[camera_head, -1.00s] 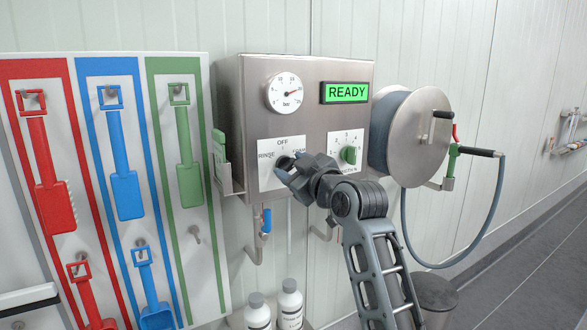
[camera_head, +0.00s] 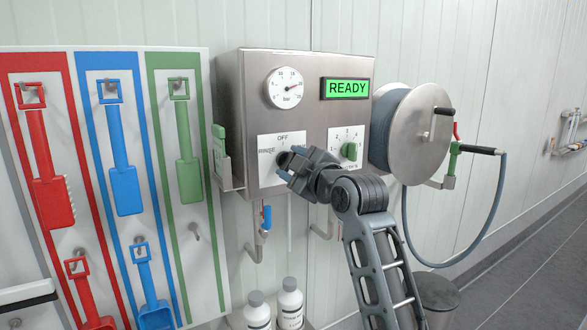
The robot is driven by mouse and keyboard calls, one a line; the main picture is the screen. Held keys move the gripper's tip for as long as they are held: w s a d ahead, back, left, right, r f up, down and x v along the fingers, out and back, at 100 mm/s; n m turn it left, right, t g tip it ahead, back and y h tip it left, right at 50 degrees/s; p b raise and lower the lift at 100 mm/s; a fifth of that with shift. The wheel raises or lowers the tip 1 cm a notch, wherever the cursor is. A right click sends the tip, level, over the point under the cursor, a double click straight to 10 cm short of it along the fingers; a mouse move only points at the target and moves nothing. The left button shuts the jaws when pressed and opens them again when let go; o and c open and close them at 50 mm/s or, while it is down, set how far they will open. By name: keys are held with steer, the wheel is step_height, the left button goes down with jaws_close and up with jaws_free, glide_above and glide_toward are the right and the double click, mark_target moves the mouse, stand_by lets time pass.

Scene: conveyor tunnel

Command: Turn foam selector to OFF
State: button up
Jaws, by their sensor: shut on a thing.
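The foam selector is a dark knob (camera_head: 284,158) on a white plate (camera_head: 268,144) at the lower left of the steel control box (camera_head: 240,100). The plate reads OFF at the top and RINSE at the left; its right-hand label is hidden behind my gripper. My gripper (camera_head: 286,163) comes in from the right and is shut on the knob. The fingers cover most of the knob, so I cannot tell where it points.
A green knob (camera_head: 350,151) sits close to the right of my gripper. A green READY display (camera_head: 347,89) and a pressure gauge (camera_head: 284,88) are above. A hose reel (camera_head: 420,135) stands at the right. Colored tools hang on the left board. Two bottles (camera_head: 290,303) stand below.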

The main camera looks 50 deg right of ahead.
steer(key=shift+a+f+n+b, duration=0.15)
steer(key=shift+n+b, duration=0.6)
steer(key=shift+n, duration=1.05)
steer(key=shift+d+f+n+b, duration=0.1)
steer(key=shift+n+b, duration=0.6)
steer(key=shift+n, duration=1.1)
steer(key=o, duration=1)
steer(key=shift+o, duration=0.2)
steer(key=shift+s, duration=0.1)
steer(key=v, duration=0.7)
steer(key=shift+s+b, duration=0.3)
steer(key=shift+b, duration=0.15)
steer(key=shift+a, duration=0.15)
